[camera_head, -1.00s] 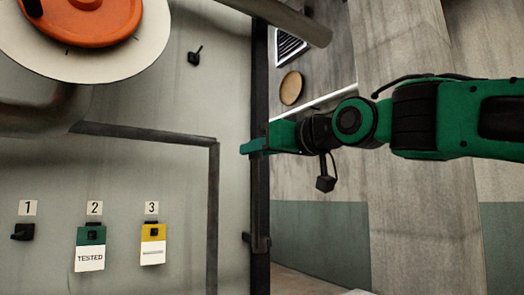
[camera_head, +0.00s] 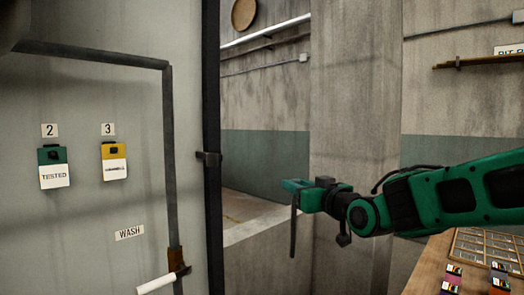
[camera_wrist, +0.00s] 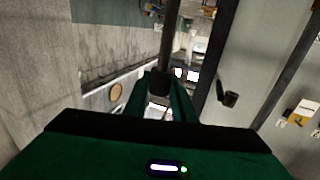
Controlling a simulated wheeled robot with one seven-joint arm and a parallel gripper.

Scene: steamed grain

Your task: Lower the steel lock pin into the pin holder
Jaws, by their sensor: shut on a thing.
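My gripper (camera_head: 292,185) is in the middle right of the head view, reaching left, its green fingers shut on a dark, thin rod, the steel lock pin (camera_head: 293,228). The pin hangs roughly upright below the fingers, free of any surface in this view. In the wrist view the pin (camera_wrist: 167,38) runs from a dark block between the fingertips (camera_wrist: 160,88) towards the top edge. I cannot surely make out the pin holder; a small dark bracket (camera_head: 208,158) sits on the black post left of my gripper, apart from the pin.
A grey panel with a green TESTED tag (camera_head: 53,167) and a yellow tag (camera_head: 113,161) stands at left. A white-handled lever (camera_head: 157,284) is below. A wooden table (camera_head: 425,275) with small coloured items is at lower right. A concrete pillar (camera_head: 355,100) stands behind my arm.

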